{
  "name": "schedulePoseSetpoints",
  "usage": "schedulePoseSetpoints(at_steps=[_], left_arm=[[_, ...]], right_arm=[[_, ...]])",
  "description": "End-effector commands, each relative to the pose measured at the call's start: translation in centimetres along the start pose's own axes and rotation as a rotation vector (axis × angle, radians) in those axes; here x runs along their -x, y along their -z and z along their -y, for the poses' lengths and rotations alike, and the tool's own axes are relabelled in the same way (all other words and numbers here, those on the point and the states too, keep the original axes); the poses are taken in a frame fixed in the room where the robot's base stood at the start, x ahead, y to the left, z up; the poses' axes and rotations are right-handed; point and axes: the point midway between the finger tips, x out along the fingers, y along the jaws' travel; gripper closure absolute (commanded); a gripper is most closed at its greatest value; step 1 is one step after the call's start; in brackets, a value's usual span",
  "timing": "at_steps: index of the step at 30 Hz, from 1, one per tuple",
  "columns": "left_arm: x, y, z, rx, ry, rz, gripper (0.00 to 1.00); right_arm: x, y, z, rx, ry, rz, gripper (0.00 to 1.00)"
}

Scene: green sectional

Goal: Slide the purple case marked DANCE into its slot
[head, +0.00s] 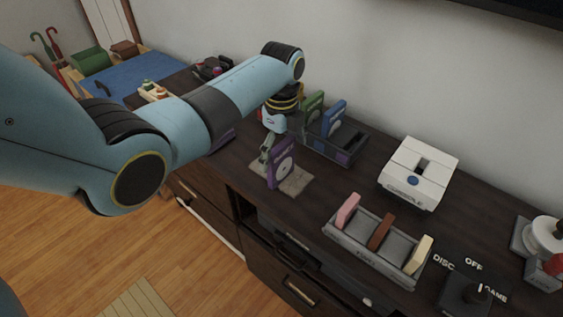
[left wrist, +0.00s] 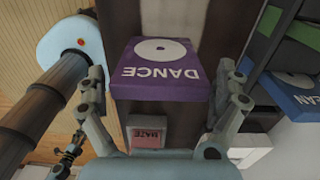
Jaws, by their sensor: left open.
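The purple case marked DANCE (head: 284,160) stands upright on a small pale mat on the dark cabinet. In the left wrist view the case (left wrist: 165,68) lies between the two fingers, its white disc and lettering in plain sight. My left gripper (head: 270,142) is open around its edge, pointing down; I cannot tell whether the fingers touch it. A dark rack (head: 316,146) stands just behind and right of the case. It holds a green case (head: 312,106) and a blue case (head: 334,118), with an empty part at its right end and a purple patch on its front.
A white console (head: 418,172) stands right of the rack. A grey holder (head: 349,243) with pink, brown and cream pieces is near the front edge. A dark selector (head: 467,292) is at lower right. A blue-topped surface (head: 140,73) lies far left. Cabinet top between rack and console is clear.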

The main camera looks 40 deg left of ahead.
Motion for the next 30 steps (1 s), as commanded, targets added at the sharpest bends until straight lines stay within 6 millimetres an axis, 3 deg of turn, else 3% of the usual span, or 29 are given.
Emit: schedulePoseSetpoints(at_steps=[4,14,30], left_arm=[[0.07,0.01,0.03,0.000,0.001,0.000,0.03],[0.08,0.00,0.01,0.000,0.000,0.000,0.45],[0.93,-0.03,0.12,0.000,0.004,0.001,0.47]], right_arm=[[0.02,0.00,-0.01,0.000,0.000,0.000,0.60],[0.02,0.01,-0.04,0.000,0.000,-0.001,0.60],[0.12,0.04,-0.32,0.001,-0.004,-0.001,0.60]])
